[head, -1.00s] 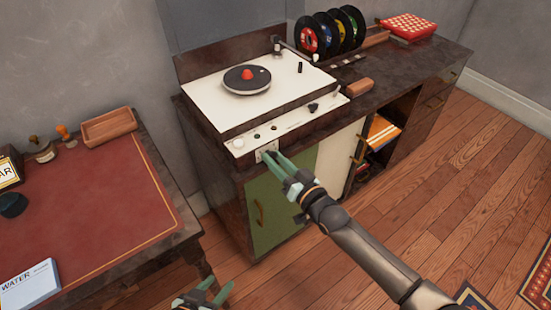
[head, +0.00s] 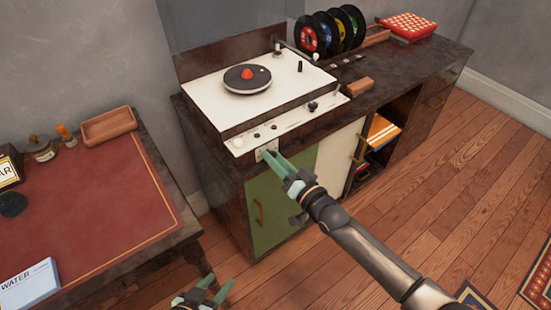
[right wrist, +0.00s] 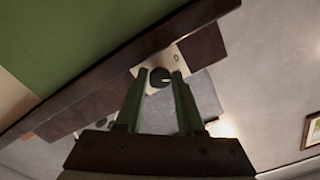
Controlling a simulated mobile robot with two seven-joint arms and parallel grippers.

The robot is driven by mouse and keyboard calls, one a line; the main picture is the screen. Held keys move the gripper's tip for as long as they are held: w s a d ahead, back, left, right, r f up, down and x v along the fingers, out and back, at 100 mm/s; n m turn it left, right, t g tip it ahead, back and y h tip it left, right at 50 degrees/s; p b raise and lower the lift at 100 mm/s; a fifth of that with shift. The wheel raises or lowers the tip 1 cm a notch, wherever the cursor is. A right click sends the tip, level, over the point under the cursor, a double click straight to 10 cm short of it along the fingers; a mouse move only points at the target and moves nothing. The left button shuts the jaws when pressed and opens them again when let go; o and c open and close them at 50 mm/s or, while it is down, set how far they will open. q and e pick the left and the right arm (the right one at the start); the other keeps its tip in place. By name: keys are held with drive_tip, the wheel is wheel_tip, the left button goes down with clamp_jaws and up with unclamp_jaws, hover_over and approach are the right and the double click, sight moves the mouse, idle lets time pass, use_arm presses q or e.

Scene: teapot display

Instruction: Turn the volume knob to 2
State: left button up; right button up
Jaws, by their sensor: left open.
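A dark round knob (right wrist: 160,77) with a pale mark shows in the right wrist view on a pale plate. In the head view this small plate (head: 266,149) is on the front of the record-player cabinet, and my gripper hides the knob. My right gripper (head: 268,155) reaches up to it. In the right wrist view its fingers (right wrist: 159,76) are open, one on each side of the knob, with small gaps showing. I cannot tell how deep the knob sits between them. My left gripper (head: 213,289) is open and empty at the bottom, away from the cabinet.
The record player (head: 215,99) has a white control strip (head: 295,121) with several other knobs. Records (head: 330,35) stand in a rack behind. A red-topped desk (head: 95,205) stands at the left.

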drive_tip(key=o, duration=0.4)
drive_tip(key=shift+c, duration=0.2)
